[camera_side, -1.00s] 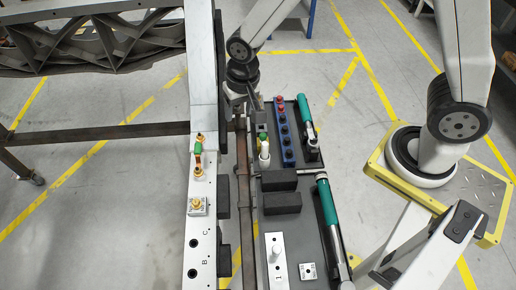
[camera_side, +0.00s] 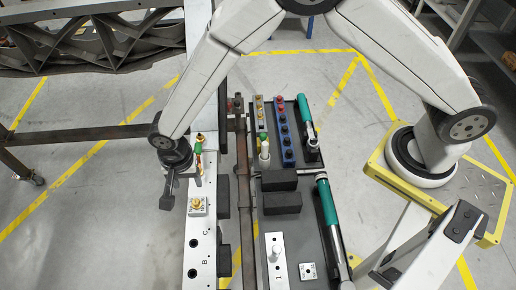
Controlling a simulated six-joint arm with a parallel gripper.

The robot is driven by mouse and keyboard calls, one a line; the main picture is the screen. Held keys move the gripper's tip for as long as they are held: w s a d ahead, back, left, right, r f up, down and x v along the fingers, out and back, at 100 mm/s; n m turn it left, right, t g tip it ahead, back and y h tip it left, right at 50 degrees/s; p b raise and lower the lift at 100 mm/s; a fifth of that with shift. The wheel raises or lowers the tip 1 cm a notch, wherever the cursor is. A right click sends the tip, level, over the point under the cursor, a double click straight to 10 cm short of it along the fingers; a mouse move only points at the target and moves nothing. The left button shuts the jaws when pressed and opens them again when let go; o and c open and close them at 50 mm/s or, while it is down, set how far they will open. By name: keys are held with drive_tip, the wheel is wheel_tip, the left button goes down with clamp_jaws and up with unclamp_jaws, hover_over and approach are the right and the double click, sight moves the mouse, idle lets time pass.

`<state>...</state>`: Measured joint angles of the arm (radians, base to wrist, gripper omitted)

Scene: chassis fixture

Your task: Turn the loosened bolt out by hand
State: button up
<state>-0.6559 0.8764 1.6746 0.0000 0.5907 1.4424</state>
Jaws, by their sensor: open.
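A gold bolt (camera_side: 196,204) stands upright in a small square plate on the white chassis beam. Farther up the beam is a fitting with a green band (camera_side: 198,146), partly hidden by my wrist. The picture does not tell which bolt is loosened. My gripper (camera_side: 183,190) is open and empty. It hangs at the left edge of the beam, just up and left of the gold bolt and below the green-banded fitting. No contact with the bolt shows.
Open holes marked B and C (camera_side: 194,243) lie nearer on the beam. To the right, a dark tray (camera_side: 310,240) holds green-handled tools (camera_side: 327,205), a blue socket rail (camera_side: 286,135) and black blocks (camera_side: 282,203). Left of the beam is open floor crossed by a brown rail (camera_side: 90,133).

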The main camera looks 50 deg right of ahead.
drive_tip(key=shift+f, duration=0.15)
hover_over(195, 202)
drive_tip(key=shift+d+f, duration=0.1)
drive_tip(key=shift+f, duration=2.7)
drive_tip(key=shift+f, duration=2.3)
drive_tip(key=shift+r, duration=0.2)
clamp_jaws()
